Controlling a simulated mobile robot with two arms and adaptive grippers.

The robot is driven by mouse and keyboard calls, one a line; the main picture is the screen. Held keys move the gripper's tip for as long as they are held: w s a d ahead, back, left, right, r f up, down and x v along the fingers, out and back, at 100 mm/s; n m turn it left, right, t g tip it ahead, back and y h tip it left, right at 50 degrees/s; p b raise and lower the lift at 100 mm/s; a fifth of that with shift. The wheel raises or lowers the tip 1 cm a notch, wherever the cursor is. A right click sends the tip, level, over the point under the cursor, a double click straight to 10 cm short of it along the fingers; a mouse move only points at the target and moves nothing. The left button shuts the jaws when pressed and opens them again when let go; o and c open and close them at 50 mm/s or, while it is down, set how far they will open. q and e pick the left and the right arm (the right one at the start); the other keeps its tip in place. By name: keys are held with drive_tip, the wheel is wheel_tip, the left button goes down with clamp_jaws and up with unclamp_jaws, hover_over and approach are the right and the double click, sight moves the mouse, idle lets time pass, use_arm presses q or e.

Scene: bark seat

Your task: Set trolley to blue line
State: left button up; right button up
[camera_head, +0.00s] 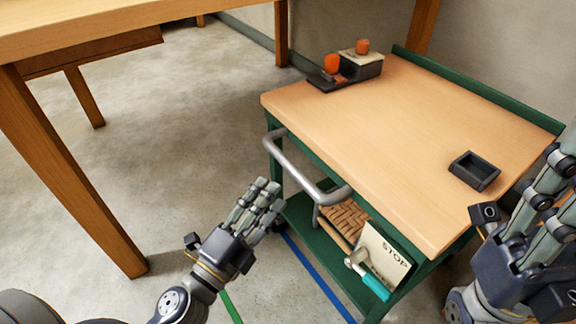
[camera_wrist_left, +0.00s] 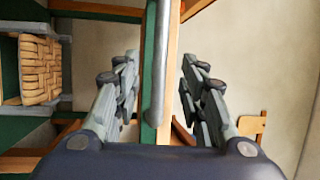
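The trolley (camera_head: 400,130) has a light wooden top, a green frame and a grey metal handle (camera_head: 296,165) on its left side. The blue line (camera_head: 318,277) runs along the floor below and left of the trolley, partly hidden by its lower shelf. My left gripper (camera_head: 270,195) is open and empty, just short of the handle in the head view. In the left wrist view the handle bar (camera_wrist_left: 157,60) shows upright between the open fingers, apart from them. My right gripper (camera_head: 562,175) is open at the right edge, partly cut off, beside the trolley top's near right corner.
A block with orange knobs (camera_head: 347,68) and a small dark tray (camera_head: 474,171) sit on the trolley top. A wooden table (camera_head: 75,195) stands left. A green line (camera_head: 231,306) lies near my left wrist.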

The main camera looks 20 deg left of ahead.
sight(292, 167)
use_arm(q)
drive_tip(key=p+x, duration=0.2)
drive_tip(key=x, duration=0.7)
drive_tip(key=shift+w, duration=0.1)
clamp_jaws()
